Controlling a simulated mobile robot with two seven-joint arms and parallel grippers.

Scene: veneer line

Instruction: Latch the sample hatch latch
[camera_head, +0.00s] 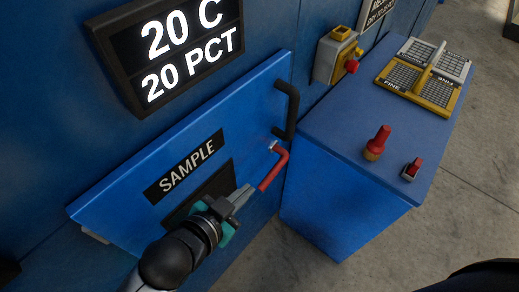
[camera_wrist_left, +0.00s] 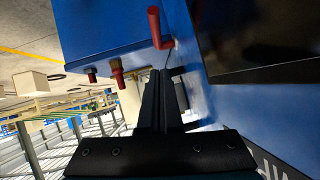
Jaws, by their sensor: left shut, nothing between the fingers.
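The blue sample hatch (camera_head: 120,198), labelled SAMPLE, lies flat along the blue wall. Its red bent latch handle (camera_head: 276,168) sits at the hatch's right edge, with its grip end pointing down and left. The same red latch handle (camera_wrist_left: 155,28) shows at the top of the left wrist view, just beyond the fingertips. My left gripper (camera_head: 245,191) is shut and empty, its fingertips just left of the latch handle's lower end. I see no clear contact; a small gap seems to remain. My shut fingers (camera_wrist_left: 160,80) also show in the left wrist view. My right gripper is out of view.
A black pull handle (camera_head: 291,108) is above the latch. A blue cabinet (camera_head: 330,205) stands close on the right, with a red knob (camera_head: 378,142) and a small red switch (camera_head: 413,168) on top. A display (camera_head: 175,50) hangs above the hatch.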

